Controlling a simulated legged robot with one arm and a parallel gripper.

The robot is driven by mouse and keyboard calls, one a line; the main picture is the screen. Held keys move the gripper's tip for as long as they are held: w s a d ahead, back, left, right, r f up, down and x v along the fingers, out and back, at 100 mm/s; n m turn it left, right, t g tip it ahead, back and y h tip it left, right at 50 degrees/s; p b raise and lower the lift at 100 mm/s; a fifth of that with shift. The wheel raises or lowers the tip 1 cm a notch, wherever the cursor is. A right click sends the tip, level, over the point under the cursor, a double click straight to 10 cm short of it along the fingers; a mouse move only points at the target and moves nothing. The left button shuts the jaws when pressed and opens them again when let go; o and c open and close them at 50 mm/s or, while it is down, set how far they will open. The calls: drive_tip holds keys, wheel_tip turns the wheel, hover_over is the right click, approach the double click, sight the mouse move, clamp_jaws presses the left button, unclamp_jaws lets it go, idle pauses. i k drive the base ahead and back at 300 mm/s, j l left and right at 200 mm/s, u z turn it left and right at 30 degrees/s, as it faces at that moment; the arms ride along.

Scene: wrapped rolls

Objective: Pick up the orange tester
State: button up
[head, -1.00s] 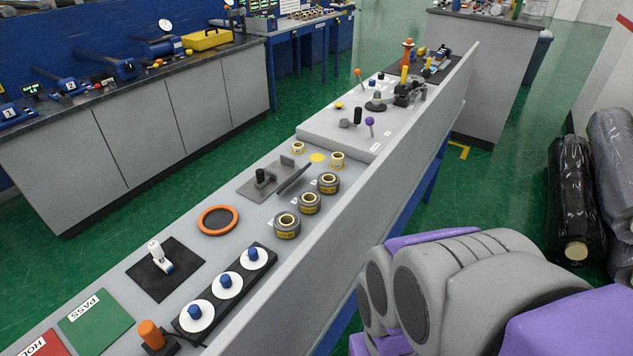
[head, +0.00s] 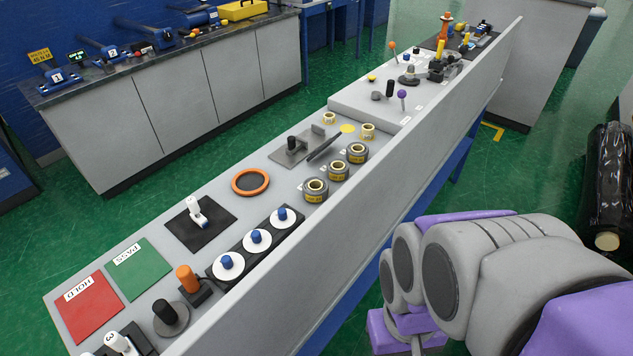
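An orange-topped cylinder (head: 187,279) stands upright in a dark block near the front end of the long grey bench (head: 262,318). It looks like the orange tester, though no label on it can be read. Another orange upright item (head: 445,27) stands far along the bench, too small to make out. My grey and purple arm fills the lower right, on the other side of the bench's raised side panel. My gripper is not in view.
Beside the orange cylinder are a dark knob on a round base (head: 170,316) and a black rack with white discs (head: 256,243). Green PASS (head: 140,270) and red HOLD (head: 88,308) pads lie left. The bench's tall side panel (head: 400,210) separates my arm from these.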

sight(184, 274)
drive_tip(key=u, duration=1.4)
drive_tip(key=l+z, duration=0.1)
drive_tip(key=z, duration=0.85)
drive_tip(key=i+l+z, duration=0.1)
drive_tip(key=z, duration=0.35)
drive_tip(key=k+u, duration=0.15)
drive_tip(key=u, duration=1.35)
drive_tip(key=j+z, duration=0.2)
drive_tip(key=j, duration=0.4)
drive_tip(key=k+j+z, duration=0.15)
drive_tip(key=j, duration=0.45)
drive_tip(key=i, duration=0.05)
